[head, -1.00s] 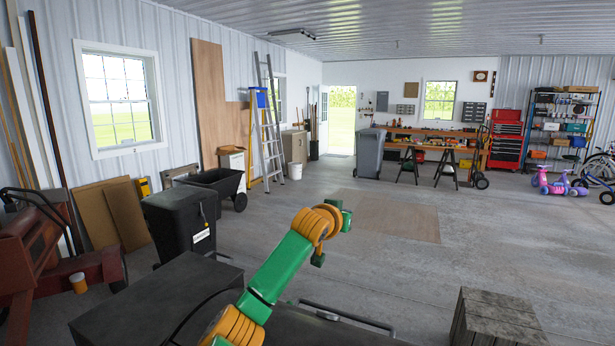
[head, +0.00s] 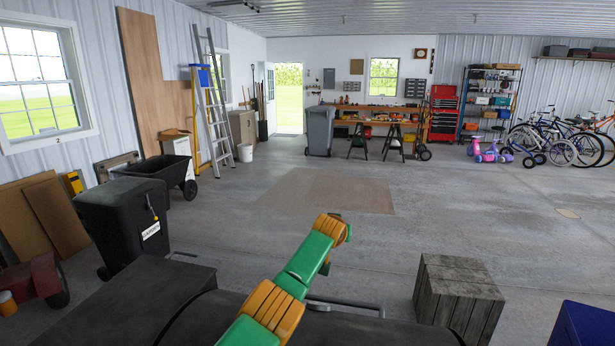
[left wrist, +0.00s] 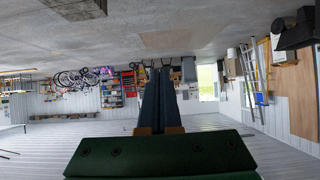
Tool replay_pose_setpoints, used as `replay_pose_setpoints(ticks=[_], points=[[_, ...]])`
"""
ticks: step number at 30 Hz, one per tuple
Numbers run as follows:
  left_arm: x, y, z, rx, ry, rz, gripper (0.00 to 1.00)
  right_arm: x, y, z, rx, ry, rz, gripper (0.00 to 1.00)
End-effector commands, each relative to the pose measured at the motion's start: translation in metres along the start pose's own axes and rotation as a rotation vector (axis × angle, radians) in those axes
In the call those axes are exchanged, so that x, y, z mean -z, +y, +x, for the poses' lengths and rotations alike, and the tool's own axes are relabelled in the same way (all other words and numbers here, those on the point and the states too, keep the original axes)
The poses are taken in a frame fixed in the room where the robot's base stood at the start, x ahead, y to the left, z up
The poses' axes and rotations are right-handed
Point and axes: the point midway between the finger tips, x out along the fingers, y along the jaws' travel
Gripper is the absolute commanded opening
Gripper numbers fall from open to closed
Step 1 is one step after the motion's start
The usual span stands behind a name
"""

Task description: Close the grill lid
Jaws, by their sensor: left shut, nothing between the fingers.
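The black grill (head: 215,320) is cut off by the bottom edge of the head view. Its flat dark side shelf (head: 130,295) is at the left, and a thin metal handle bar (head: 350,304) runs along its far side. I cannot tell how far open the lid is. My green and orange left arm reaches over the grill, and its fingers are not clear there. In the left wrist view my left gripper (left wrist: 159,72) has its two dark fingers together, empty; the grill does not show there. My right gripper is in neither view.
A grey wooden crate (head: 458,300) stands right of the grill, with a blue box (head: 583,325) at the lower right corner. A black bin (head: 125,225) and a cart (head: 150,180) are at the left. The middle of the concrete floor is clear.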

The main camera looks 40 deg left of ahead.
Motion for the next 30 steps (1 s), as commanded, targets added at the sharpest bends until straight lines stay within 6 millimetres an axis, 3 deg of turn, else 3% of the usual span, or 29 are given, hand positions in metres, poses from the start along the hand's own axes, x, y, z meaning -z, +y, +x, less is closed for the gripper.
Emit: replay_pose_setpoints(ticks=[18,30], points=[[0.000,0.002,-0.002,0.000,-0.005,-0.002,0.00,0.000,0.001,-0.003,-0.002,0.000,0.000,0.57],[0.001,0.002,-0.041,-0.001,-0.005,0.002,0.00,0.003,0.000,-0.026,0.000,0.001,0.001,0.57]])
